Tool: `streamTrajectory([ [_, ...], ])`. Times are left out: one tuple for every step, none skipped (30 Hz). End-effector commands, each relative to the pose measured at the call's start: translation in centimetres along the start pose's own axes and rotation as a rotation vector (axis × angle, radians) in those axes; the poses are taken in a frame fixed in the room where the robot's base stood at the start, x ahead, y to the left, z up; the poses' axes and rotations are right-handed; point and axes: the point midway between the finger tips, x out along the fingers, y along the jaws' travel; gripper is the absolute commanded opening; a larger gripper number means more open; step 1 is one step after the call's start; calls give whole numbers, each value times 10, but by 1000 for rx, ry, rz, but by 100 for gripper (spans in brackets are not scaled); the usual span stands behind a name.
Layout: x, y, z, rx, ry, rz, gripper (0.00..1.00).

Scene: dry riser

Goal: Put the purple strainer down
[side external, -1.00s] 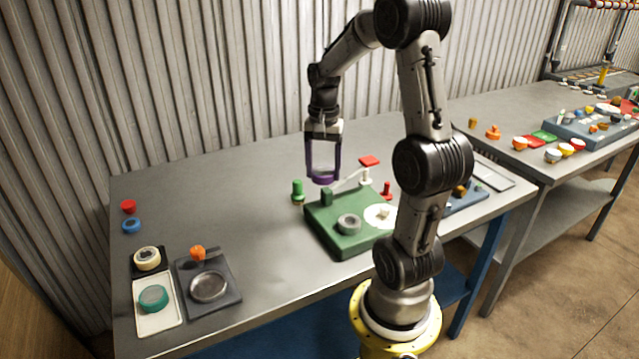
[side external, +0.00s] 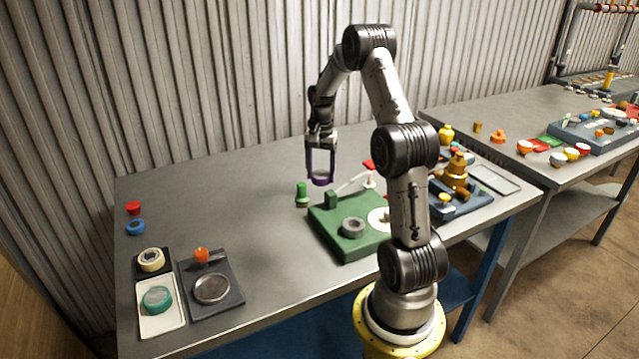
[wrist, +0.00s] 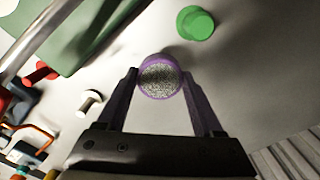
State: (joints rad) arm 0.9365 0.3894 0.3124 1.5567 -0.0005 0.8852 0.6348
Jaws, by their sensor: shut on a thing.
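My gripper (side external: 320,180) is shut on the purple strainer (wrist: 160,77), a round purple ring with a grey mesh face. In the side external view the strainer (side external: 321,181) hangs between the fingertips, above the table behind the green base. In the wrist view it sits between the two purple fingers, with the grey table (side external: 250,190) behind it. A gap to the table appears, but its height is hard to tell.
A green cap (side external: 302,194) stands left of the strainer. The green base (side external: 345,242) carries a grey ring (side external: 353,228) and a pale arm. A dark tray (side external: 232,300) lies front left. The table's back left is largely clear.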

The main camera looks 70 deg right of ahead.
Motion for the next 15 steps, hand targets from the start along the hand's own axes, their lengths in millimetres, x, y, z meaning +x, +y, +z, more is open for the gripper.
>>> streamTrajectory([
  [4, -2, -3, 0, 1, -1, 11],
  [5, -3, -4, 0, 1, -1, 11],
  [6, -4, -5, 0, 2, -1, 11],
  [7, -4, -6, 0, 2, -1, 11],
  [8, -5, -7, 0, 2, -1, 11],
  [11, -6, -8, 0, 2, -1, 11],
  [13, -7, -9, 0, 1, -1, 11],
  [16, -8, -10, 0, 0, 0, 11],
  [21, -7, -10, 0, -2, 1, 11],
  [26, -7, -9, 0, -1, 1, 11],
  [30, -7, -9, 0, -1, 1, 11],
  [36, -7, -9, 0, -1, 1, 11],
  [39, -7, -10, 0, 0, 0, 11],
  [42, -7, -10, 0, 0, 0, 11],
  [44, -7, -10, 0, 1, -1, 11],
])
